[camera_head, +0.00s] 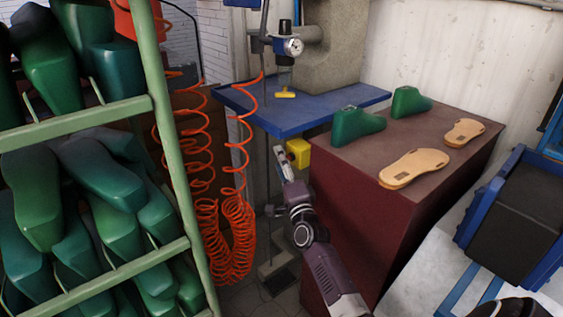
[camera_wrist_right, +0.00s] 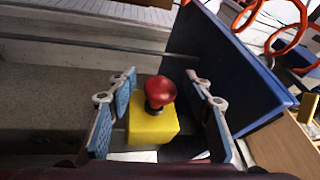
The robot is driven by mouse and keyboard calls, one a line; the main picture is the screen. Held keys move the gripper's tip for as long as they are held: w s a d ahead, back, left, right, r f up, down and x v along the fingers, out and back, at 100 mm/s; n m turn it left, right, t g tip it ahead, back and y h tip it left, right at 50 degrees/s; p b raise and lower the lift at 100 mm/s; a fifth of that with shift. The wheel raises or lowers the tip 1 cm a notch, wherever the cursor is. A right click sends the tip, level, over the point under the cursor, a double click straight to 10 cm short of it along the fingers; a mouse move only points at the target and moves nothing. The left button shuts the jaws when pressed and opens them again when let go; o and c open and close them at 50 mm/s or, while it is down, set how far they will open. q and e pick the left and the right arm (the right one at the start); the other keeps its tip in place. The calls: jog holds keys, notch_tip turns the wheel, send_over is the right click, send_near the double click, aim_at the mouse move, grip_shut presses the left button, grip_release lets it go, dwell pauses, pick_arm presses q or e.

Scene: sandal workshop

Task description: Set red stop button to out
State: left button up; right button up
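The red stop button (camera_wrist_right: 160,91) is a mushroom-shaped knob on a yellow box (camera_wrist_right: 153,128) in the right wrist view. A short dark neck shows below its cap; I cannot tell whether it is in or out. The yellow box (camera_head: 299,152) also shows in the head view, beside the blue table's front edge; its button is not clear there. My right gripper (camera_head: 281,160) is close to the box. In the right wrist view its blue-padded fingers (camera_wrist_right: 162,84) stand apart on either side of the button, with gaps on both sides. My left gripper is out of view.
A blue machine table (camera_head: 325,115) stands above and behind the box. Orange coiled hoses (camera_head: 232,225) hang left of my arm. A dark red cabinet (camera_head: 345,215) with green lasts and sandal soles stands right. A green rack (camera_head: 170,120) of lasts fills the left.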

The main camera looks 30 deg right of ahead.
jog(key=v, duration=1.2)
dwell(0.4)
